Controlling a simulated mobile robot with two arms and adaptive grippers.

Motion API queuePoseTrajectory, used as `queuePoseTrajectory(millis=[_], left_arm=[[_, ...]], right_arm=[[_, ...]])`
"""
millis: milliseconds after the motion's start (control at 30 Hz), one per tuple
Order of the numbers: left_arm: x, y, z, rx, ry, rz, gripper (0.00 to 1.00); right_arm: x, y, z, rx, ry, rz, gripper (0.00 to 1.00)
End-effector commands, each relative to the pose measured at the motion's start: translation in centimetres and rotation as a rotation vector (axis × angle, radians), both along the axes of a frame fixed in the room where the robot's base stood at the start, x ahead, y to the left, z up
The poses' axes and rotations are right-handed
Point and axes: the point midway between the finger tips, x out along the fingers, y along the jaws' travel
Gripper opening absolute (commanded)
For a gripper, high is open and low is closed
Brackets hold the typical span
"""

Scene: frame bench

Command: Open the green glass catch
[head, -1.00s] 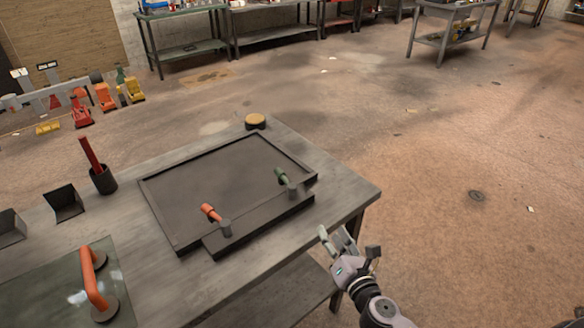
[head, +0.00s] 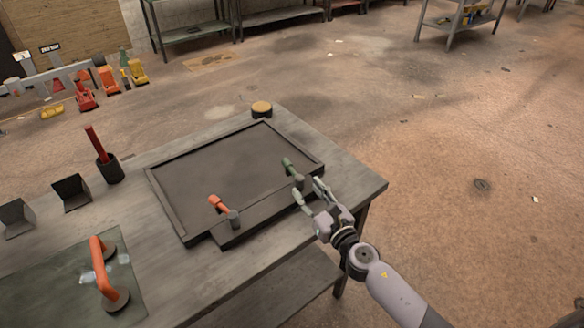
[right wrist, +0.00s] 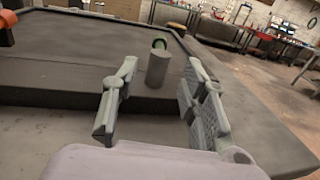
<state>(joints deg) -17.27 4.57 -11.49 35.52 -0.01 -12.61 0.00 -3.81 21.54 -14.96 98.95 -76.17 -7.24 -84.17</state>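The green catch (head: 289,167) is a short green handle on a grey post at the right front corner of the dark framed panel (head: 220,175). In the right wrist view its grey post (right wrist: 158,70) stands ahead, between my fingers, with the green end (right wrist: 159,43) just showing behind its top. My right gripper (head: 311,195) is open and empty, just in front of and to the right of the catch, apart from it. It also shows open in the right wrist view (right wrist: 155,105). An orange catch (head: 219,204) sits at the panel's front left. My left gripper is out of view.
A suction lifter with an orange handle (head: 97,270) lies on a glass sheet (head: 50,290) at the front left. A black cup (head: 110,170) holds a red stick. A yellow-topped puck (head: 262,108) sits at the table's back corner.

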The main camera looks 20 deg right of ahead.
Motion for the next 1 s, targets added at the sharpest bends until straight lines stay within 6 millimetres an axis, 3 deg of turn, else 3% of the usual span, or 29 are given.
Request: queuePoseTrajectory(millis=[200,433,867,1000], left_arm=[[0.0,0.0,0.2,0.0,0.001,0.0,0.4],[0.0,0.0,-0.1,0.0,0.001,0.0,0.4],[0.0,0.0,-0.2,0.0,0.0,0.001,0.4],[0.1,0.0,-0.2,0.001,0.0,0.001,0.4]], right_arm=[[4.7,0.9,0.1,0.002,-0.002,0.0,0.4],[8.2,1.5,0.0,0.001,-0.001,0.0,0.4],[9.3,1.7,0.0,0.001,0.001,0.001,0.4],[9.3,1.7,0.0,0.001,0.001,0.001,0.33]])
